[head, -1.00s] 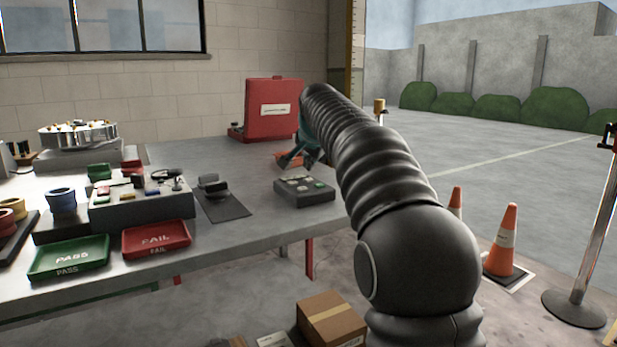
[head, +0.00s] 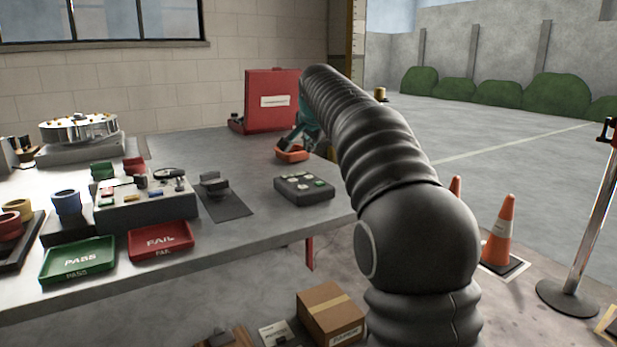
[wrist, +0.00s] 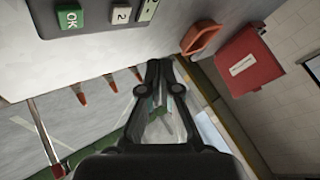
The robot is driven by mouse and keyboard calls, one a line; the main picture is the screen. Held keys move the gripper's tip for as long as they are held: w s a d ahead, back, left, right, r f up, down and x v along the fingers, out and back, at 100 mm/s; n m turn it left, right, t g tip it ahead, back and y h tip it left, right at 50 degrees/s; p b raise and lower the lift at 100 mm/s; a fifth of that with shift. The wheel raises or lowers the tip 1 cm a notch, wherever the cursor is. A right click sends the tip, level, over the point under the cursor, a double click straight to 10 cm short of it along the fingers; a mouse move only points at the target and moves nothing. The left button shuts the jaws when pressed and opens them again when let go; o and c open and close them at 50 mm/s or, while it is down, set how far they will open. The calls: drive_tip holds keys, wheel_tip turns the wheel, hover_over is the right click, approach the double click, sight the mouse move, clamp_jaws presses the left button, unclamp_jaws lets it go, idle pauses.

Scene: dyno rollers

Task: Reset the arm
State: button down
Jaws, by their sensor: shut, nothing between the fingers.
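My gripper (head: 293,138) is at the end of my dark ribbed arm, over the right part of the grey table (head: 240,225). The arm hides part of it in the head view. The gripper in the wrist view (wrist: 163,68) has its two dark fingers together, with nothing held. In the head view it appears just above or behind a small orange tray (head: 292,156); I cannot tell whether they touch. In the wrist view the orange tray (wrist: 204,38) is apart from the fingertips, to their upper right.
A button box (head: 304,189) sits in front of the orange tray. A red case (head: 270,98) stands at the back. Green PASS (head: 77,262) and red FAIL (head: 161,241) trays line the front edge. Cones (head: 498,233), a post (head: 590,220) and a cardboard box (head: 331,312) stand off the table.

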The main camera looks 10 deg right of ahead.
drive_tip(key=s+a+f+n+g, duration=0.1)
drive_tip(key=s+f+n, duration=0.25)
drive_tip(key=s, duration=0.85)
drive_tip(key=s+a+f+n+g, duration=0.15)
drive_tip(key=s+f, duration=0.35)
drive_tip(key=s, duration=0.6)
drive_tip(key=s+f+n, duration=0.3)
drive_tip(key=s+f, duration=0.1)
drive_tip(key=s, duration=0.8)
drive_tip(key=s+f+n+g+y, duration=0.1)
drive_tip(key=s+f+n, duration=0.1)
drive_tip(key=s+f, duration=0.8)
drive_tip(key=shift+s+a+f, duration=0.25)
drive_tip(key=shift+s+a, duration=0.1)
drive_tip(key=shift+s, duration=0.3)
